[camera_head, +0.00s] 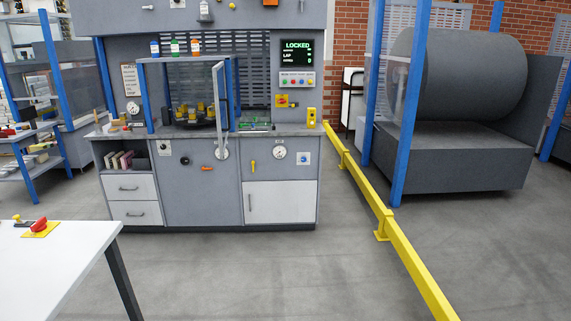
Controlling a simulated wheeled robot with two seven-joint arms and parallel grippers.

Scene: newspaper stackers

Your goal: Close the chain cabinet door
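A grey workstation stands ahead. Its lower front has a grey panel (202,192) in the middle and a white door (285,203) with a vertical handle at the lower right. This white door looks flush with the front, but a small gap would be hard to see. Above the counter, a narrow framed clear door (221,108) stands swung outward from a blue-posted enclosure holding yellow parts (200,110). No label marks which of these is the chain cabinet door. Neither of my grippers is in view.
A white table (70,265) with a red knob on a yellow plate (40,229) is at the lower left. A yellow floor rail (385,220) runs along the right, before a large grey roll (460,80). The floor before the workstation is clear.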

